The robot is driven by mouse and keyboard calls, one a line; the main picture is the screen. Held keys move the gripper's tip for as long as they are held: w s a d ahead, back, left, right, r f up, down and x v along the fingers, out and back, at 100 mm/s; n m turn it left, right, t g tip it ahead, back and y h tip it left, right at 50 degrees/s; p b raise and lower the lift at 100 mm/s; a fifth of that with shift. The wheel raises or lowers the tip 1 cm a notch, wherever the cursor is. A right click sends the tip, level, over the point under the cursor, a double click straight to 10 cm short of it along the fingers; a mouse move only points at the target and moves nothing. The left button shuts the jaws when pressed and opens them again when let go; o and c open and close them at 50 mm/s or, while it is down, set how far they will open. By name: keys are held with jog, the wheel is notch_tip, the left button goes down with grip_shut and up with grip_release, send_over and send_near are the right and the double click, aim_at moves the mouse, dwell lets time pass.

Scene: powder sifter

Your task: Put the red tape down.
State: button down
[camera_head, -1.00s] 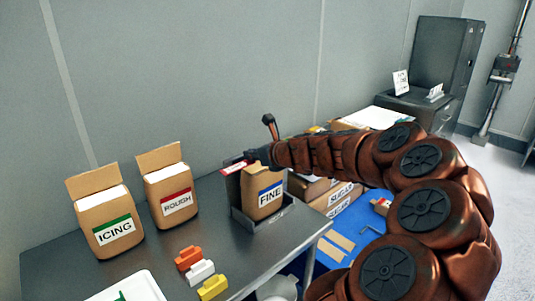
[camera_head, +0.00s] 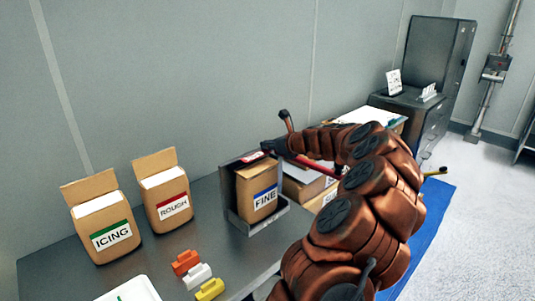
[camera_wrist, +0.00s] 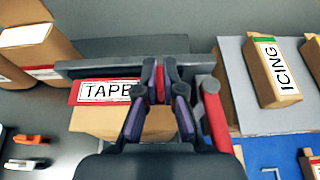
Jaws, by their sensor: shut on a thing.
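The red tape (camera_wrist: 104,92) is a red-edged piece with a white panel reading "TAPE". My gripper (camera_wrist: 160,85) is shut on it, with red showing between the fingertips in the wrist view. In the head view the tape (camera_head: 254,157) and my gripper (camera_head: 273,148) are at the top of the FINE bag (camera_head: 258,190). The tape overlaps the bag top in both views; I cannot tell whether they touch. The brown bag stands upright in a grey metal holder (camera_head: 270,219).
The ICING bag (camera_head: 103,225) and ROUGH bag (camera_head: 167,193) stand open on the grey table at left. Orange, white and yellow pieces (camera_head: 209,290) lie in front. A red bar (camera_head: 315,163) runs beside my gripper. Boxes stand right of the holder, near a blue floor mat (camera_head: 432,215).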

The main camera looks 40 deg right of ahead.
aim_at(268, 151)
jog(key=shift+f, duration=1.7)
jog(key=shift+f, duration=0.15)
jog(key=c, duration=1.3)
grip_release()
jog(key=b+v, duration=0.1)
jog(key=v, duration=1.1)
jog(key=shift+a, duration=0.15)
